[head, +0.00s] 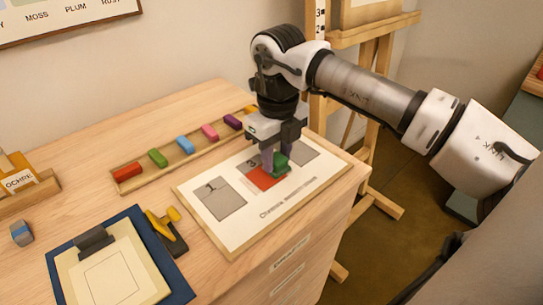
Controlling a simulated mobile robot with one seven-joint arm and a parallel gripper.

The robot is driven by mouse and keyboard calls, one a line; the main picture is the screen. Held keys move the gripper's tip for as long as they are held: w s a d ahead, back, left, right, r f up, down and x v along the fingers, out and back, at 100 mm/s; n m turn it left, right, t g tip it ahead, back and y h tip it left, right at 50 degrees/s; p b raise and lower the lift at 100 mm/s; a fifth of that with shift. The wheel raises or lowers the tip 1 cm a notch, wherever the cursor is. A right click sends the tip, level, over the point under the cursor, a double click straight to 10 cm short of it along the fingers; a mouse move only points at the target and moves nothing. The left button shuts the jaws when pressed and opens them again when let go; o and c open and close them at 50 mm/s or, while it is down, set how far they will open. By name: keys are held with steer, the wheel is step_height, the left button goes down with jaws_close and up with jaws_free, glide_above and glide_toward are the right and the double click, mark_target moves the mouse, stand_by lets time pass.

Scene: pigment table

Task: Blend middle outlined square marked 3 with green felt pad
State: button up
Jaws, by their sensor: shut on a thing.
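A white sheet on a wooden board (240,238) lies on the table and bears a row of outlined squares. The middle square (250,164) is marked 3; its upper left part is grey, and red colour (262,180) covers its lower part. My gripper (277,162) points down over this square, shut on a green felt pad (282,167). The pad is at the right side of the red patch, at or very near the sheet; I cannot tell if it touches. The gripper hides part of the square.
The left square (221,200) is marked 1, and a grey square (300,147) lies to the right. Behind the board, a wooden rack (177,165) holds several coloured sticks. A blue clipboard (180,283) and a yellow-handled tool (164,225) lie front left. An easel (372,85) stands behind.

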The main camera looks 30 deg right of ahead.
steer(key=shift+r, duration=0.1)
steer(key=shift+r+p, duration=2.2)
steer(key=shift+r, duration=1.25)
